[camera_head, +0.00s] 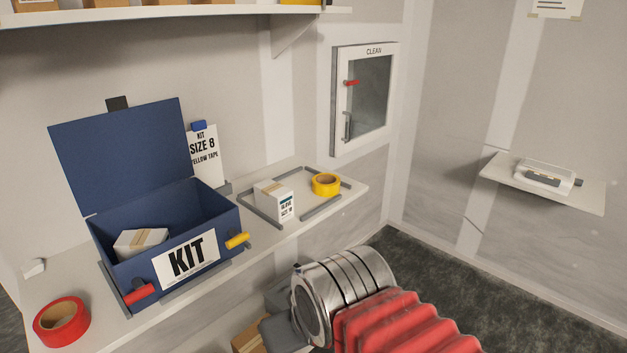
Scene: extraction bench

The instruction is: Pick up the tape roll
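A yellow tape roll (325,184) lies flat at the right end of the bench, inside a grey-edged area next to a small white box (274,199). A red tape roll (62,321) lies at the bench's near left corner. My gripper (277,314) is low in front of the bench, apart from both rolls. Only grey parts of it show past the silver cylinder and red bellows of my arm. Its fingertips are not clear, so I cannot tell whether it is open or shut.
An open blue KIT case (216,213) holding a box (140,241) stands on the bench (225,286). A sign (205,158) behind it reads "KIT SIZE 8 YELLOW TAPE". A CLEAN cabinet (364,97) hangs on the wall. A shelf (588,192) at right bears a tray.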

